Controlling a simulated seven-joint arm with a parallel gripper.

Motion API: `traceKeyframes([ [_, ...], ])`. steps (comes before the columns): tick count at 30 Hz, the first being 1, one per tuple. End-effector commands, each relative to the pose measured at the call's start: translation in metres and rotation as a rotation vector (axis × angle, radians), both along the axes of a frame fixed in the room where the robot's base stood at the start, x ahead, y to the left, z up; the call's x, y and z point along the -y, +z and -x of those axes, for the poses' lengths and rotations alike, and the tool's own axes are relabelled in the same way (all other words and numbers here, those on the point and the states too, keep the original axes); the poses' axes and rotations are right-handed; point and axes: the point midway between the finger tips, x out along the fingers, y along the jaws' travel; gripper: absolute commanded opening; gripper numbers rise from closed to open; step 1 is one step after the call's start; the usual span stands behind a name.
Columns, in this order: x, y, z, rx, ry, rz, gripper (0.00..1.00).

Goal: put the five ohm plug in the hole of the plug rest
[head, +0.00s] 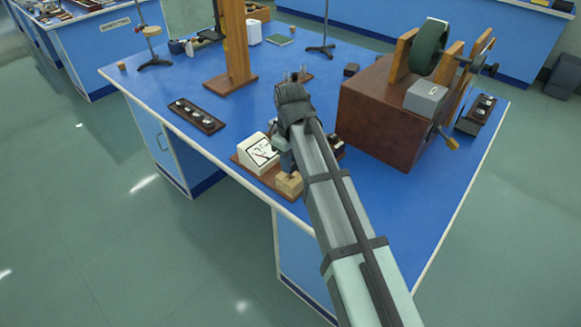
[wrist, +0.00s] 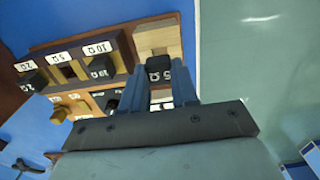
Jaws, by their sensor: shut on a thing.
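The five ohm plug (wrist: 159,66) is black with a white 5 Ω mark. In the wrist view my gripper (wrist: 160,88) is shut on it, one finger on each side. The plug rest looks to be the pale wooden block (wrist: 160,36), which lies just beyond the plug in that view. The plug overlaps the block's near edge, and I cannot tell whether it touches it. The hole is not clearly visible. In the head view the block (head: 289,186) sits near the bench's front edge, with my gripper (head: 283,163) just above it; the plug cannot be made out there.
A dark wooden plug box (wrist: 75,62) with ohm labels and black plugs lies left of the block. A white meter (head: 258,153) stands beside it. A large brown box (head: 385,120) with a wheel is to the right. A plug strip (head: 196,116) lies left; blue bench top is free around it.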

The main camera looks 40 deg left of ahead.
Motion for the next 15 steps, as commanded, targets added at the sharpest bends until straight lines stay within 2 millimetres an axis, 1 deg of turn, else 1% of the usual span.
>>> traceKeyframes([
  [3,0.001,-0.016,0.000,-0.001,0.000,0.002,0.00],
  [6,0.001,-0.025,0.000,-0.001,0.000,0.001,0.00],
  [15,0.000,-0.026,0.000,0.000,0.000,0.000,0.00],
])
